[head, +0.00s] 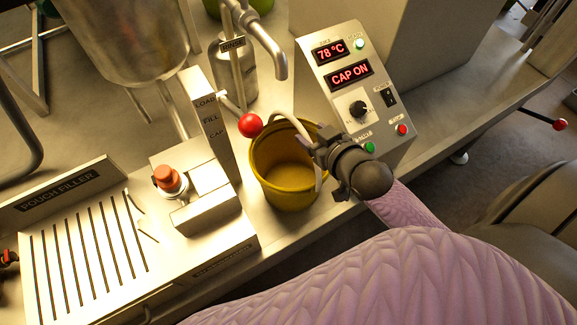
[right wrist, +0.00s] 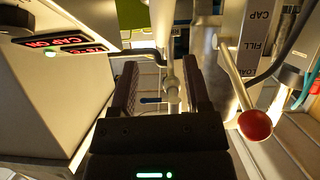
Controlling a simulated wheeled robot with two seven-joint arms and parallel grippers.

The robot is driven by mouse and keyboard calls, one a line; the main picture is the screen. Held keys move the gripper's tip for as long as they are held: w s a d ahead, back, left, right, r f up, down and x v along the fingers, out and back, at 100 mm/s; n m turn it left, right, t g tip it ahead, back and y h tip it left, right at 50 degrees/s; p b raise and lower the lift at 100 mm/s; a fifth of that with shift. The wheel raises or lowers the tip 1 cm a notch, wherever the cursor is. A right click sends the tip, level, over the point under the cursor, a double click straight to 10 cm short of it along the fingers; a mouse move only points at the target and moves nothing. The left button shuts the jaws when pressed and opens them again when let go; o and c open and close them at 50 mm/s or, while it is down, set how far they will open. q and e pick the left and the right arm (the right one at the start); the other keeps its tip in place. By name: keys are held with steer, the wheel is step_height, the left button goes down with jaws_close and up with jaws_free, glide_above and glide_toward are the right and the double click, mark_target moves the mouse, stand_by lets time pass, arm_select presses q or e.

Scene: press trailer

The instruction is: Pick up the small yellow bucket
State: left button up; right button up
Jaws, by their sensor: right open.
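The small yellow bucket (head: 288,190) stands upright on the metal counter in the head view, and it looks empty. Its pale handle is raised and arches over the opening toward the right rim. My right gripper (head: 321,148) is at the bucket's upper right rim, next to the handle. In the right wrist view my right gripper (right wrist: 163,88) is open, with its two dark fingers apart. A pale upright bar shows between them; I cannot tell whether it is the handle. The bucket's yellow body is not clear in that view. My left gripper is not in view.
A red-knobbed lever (head: 250,125) is close to the bucket's upper left; the knob also shows in the right wrist view (right wrist: 255,124). A control panel (head: 337,88) stands behind right. The pouch filler (head: 75,240) is at left, and a rinse bottle (head: 237,80) stands behind.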

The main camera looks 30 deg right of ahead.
mark_target(303, 130)
steer(key=x, duration=0.2)
steer(key=b+x, duration=0.1)
steer(key=x, duration=0.2)
steer(key=shift+s+a+f, duration=0.1)
steer(key=shift+a+f, duration=0.05)
steer(key=shift+f, duration=0.15)
steer(key=shift+s, duration=0.1)
steer(key=shift+c, duration=0.2)
jaws_close()
stand_by(0.7)
